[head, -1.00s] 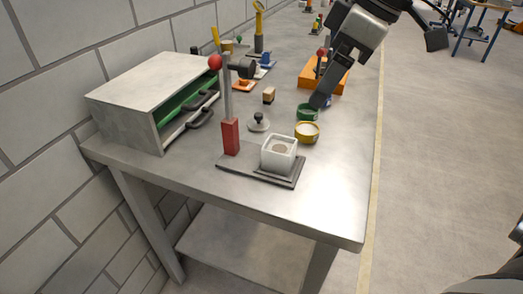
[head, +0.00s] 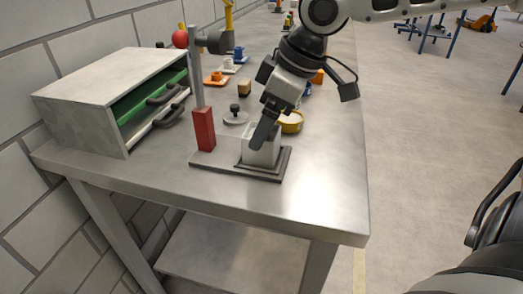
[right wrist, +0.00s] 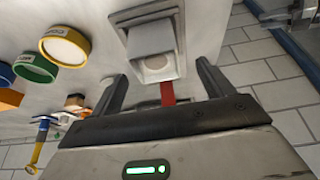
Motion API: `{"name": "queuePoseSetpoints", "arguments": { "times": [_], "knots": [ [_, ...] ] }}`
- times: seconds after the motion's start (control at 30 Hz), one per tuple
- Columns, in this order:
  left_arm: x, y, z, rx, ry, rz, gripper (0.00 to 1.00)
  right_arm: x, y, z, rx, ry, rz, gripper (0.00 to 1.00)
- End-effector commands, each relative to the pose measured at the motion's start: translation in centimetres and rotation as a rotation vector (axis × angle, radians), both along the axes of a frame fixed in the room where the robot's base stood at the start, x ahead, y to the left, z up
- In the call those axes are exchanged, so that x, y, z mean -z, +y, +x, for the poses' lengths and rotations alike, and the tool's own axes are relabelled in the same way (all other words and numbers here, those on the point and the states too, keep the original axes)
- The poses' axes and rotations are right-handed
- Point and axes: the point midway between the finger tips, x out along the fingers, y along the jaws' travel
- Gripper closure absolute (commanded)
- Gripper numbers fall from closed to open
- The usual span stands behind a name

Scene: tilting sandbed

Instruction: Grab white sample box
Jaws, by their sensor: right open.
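The white sample box (head: 262,155) is an open-topped square box on a dark base plate (head: 228,170) near the front of the metal table. My right gripper (head: 265,132) reaches down over it from above and partly hides it in the head view. In the right wrist view the box (right wrist: 152,54) shows ahead, between the two spread fingers of my right gripper (right wrist: 160,72). The fingers are open and empty. Whether they touch the box's sides cannot be told. My left gripper is not in view.
A red block (head: 204,129) with a grey post (head: 197,70) stands left of the box on the plate. A yellow ring dish (head: 291,122) is behind right, and a grey knobbed lid (head: 235,117) behind. A drawer cabinet (head: 110,78) stands at left. The table's front right is clear.

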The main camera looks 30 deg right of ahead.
Motion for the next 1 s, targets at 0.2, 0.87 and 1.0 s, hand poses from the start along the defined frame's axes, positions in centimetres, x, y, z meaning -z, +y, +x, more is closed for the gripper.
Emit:
{"name": "queuePoseSetpoints", "arguments": {
  "times": [0.2, 0.87, 1.0],
  "knots": [
    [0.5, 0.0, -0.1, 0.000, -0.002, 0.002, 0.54, 2.1, 0.2, 0.6, 0.000, 0.002, -0.002, 0.20],
    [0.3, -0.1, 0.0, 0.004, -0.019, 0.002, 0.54, 5.0, 0.9, 1.7, 0.002, -0.002, 0.000, 0.59],
    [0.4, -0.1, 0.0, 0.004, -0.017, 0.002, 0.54, 5.0, 0.9, 1.8, 0.002, -0.003, 0.001, 0.76]
  ]
}}
